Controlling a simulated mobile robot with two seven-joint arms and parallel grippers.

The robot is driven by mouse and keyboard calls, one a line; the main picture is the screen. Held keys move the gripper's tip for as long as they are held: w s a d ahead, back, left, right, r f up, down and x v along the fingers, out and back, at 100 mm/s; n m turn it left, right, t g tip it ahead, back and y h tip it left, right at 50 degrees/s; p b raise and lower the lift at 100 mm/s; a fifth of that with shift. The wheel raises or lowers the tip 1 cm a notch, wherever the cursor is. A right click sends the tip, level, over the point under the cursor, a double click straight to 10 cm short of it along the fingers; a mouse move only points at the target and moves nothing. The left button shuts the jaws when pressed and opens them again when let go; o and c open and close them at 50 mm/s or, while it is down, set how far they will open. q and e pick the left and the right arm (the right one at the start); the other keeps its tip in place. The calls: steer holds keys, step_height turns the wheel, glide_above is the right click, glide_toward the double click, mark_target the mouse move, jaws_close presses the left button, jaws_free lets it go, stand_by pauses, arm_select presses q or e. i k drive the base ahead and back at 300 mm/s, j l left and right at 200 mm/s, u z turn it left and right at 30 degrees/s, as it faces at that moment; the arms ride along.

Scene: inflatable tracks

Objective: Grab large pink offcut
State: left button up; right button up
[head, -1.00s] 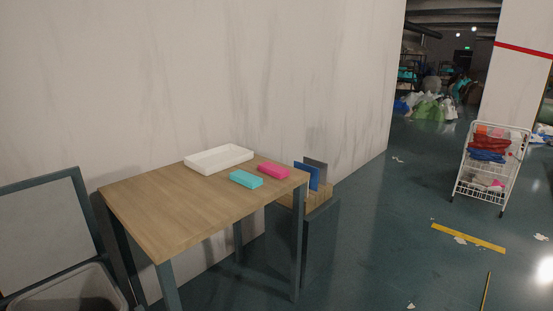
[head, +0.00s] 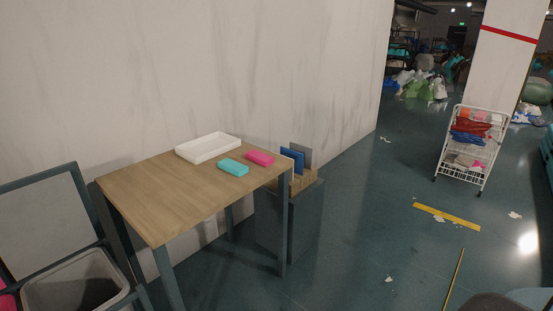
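No piece in view is clearly the large pink offcut. A small pink block (head: 259,158) lies on the wooden table (head: 165,203), beside a turquoise block (head: 233,167). A bit of pink material (head: 7,302) shows at the lower left edge, mostly cut off by the frame. A white wire cart (head: 463,181) at the right holds folded red and blue pieces on top, with pale and pinkish pieces (head: 477,164) lower down, too small to make out. Neither of my grippers is in view.
A white tray (head: 208,147) sits on the table against the wall. A grey bin (head: 78,290) stands at the lower left. A dark stand (head: 305,222) with blue and grey panels is right of the table. Open floor lies between it and the cart.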

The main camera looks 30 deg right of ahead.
mark_target(257, 157)
steer(key=i+l+z, duration=0.25)
steer(key=i+z, duration=0.2)
steer(key=i+l+z, duration=0.1)
steer(key=i+z, duration=0.5)
steer(key=i, duration=1.05)
